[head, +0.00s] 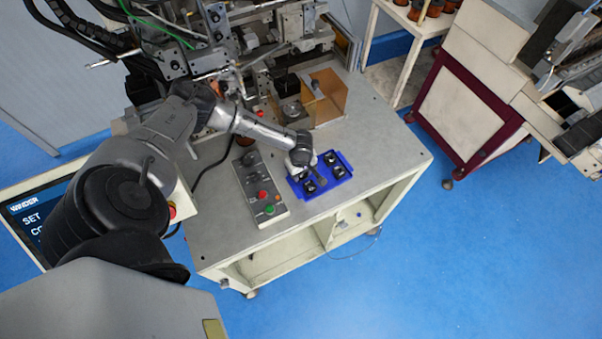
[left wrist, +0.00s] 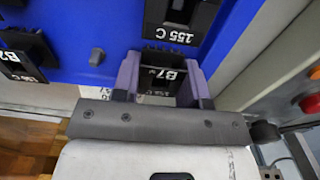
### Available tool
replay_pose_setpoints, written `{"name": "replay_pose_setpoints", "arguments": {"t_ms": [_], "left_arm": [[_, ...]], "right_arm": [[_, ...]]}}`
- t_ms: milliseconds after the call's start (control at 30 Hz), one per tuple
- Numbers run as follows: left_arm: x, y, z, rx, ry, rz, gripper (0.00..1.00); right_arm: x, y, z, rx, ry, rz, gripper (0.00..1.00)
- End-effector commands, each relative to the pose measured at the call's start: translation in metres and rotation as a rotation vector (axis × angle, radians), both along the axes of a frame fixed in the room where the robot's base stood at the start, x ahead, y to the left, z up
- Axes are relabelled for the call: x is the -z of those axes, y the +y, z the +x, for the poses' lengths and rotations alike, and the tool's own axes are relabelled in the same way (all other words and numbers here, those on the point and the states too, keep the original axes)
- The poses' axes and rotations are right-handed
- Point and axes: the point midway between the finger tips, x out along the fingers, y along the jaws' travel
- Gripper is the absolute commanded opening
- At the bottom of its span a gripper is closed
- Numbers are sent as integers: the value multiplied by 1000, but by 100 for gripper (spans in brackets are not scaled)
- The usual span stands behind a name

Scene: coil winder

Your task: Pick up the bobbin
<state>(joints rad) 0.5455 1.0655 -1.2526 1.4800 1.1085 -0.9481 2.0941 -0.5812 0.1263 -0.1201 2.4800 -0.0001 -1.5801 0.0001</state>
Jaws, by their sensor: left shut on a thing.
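The blue tray (head: 342,178) lies on the worktop with several black bobbins (head: 338,170) in it. In the left wrist view the tray (left wrist: 90,20) fills the upper left. My left gripper (head: 319,180) points down over the tray. In the left wrist view its two fingers (left wrist: 160,80) are shut on a black bobbin (left wrist: 166,80) marked B7. I cannot tell whether this bobbin touches the tray. Another bobbin marked 155 C (left wrist: 178,22) is just beyond it, and one marked B2 (left wrist: 22,62) is at the left. My right gripper is out of view.
A control panel (head: 258,187) with red and green buttons lies left of the tray. An amber guard (head: 324,98) and the winder machinery (head: 205,45) stand behind. The worktop (head: 385,150) right of the tray is clear, ending at its front edge.

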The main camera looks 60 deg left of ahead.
Motion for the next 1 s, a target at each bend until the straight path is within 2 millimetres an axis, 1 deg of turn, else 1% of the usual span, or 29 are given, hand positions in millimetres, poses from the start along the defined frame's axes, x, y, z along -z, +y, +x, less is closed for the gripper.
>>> {"name": "replay_pose_setpoints", "arguments": {"t_ms": [200,333,467,567,600,800,1000], "left_arm": [[-1,0,0,0,0,0,18],[-8,0,0,1,-1,-1,18],[-23,1,0,0,-2,0,18],[-42,1,0,1,-2,0,18],[-45,-10,0,6,-1,-5,18],[-70,-52,1,6,-2,-4,18],[-91,-86,2,3,-2,-3,18]], "right_arm": [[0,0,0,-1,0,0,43],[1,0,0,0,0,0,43],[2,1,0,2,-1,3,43],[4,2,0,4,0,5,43],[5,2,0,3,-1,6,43],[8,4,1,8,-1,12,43],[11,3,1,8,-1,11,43]]}}
